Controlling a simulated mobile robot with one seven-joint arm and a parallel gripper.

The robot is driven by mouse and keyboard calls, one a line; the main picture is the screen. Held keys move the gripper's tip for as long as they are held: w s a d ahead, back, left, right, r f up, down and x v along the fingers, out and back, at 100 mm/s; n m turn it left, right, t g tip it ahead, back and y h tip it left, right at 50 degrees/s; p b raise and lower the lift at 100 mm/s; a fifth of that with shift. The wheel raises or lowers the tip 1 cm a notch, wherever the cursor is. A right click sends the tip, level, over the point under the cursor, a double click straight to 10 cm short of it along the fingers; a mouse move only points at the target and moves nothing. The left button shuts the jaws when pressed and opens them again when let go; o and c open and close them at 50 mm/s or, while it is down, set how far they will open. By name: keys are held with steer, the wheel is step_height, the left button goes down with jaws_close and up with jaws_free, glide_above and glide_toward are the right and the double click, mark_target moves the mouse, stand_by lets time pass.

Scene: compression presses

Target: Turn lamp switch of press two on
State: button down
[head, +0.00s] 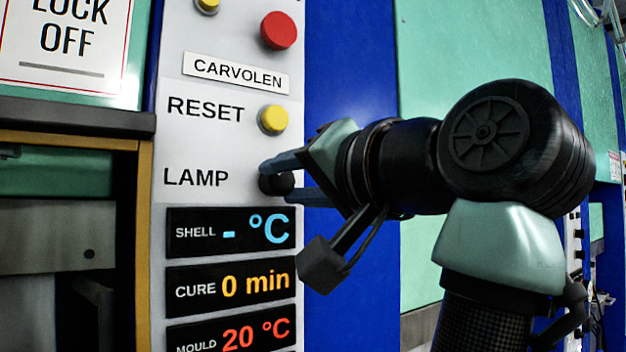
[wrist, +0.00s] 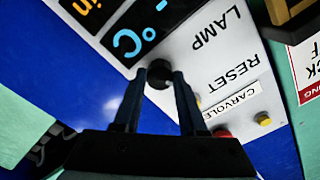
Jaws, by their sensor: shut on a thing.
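The lamp switch (head: 277,184) is a black round knob beside the word LAMP on a light grey control panel (head: 215,150). My gripper (head: 283,180) has its two dark blue fingers around the knob, one above and one below in the head view. In the wrist view the black knob (wrist: 159,74) sits between the fingertips (wrist: 161,80), which are shut on it. The fingers partly hide the knob. Its on or off position cannot be told. No press number is readable in either view.
Above the switch are a yellow RESET button (head: 273,119) and a red button (head: 279,31). Below are displays for SHELL (head: 230,232), CURE (head: 230,287) and MOULD (head: 230,335). A sign reading LOCK OFF (head: 68,40) is at the upper left. A blue panel (head: 345,70) stands right of the controls.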

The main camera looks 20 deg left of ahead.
steer(key=shift+m, duration=0.4)
steer(key=m, duration=0.5)
steer(key=shift+r+m, duration=0.1)
steer(key=shift+m, duration=0.2)
steer(key=m, duration=0.5)
steer(key=shift+m, duration=0.4)
steer(key=shift+c, duration=2.3)
jaws_free()
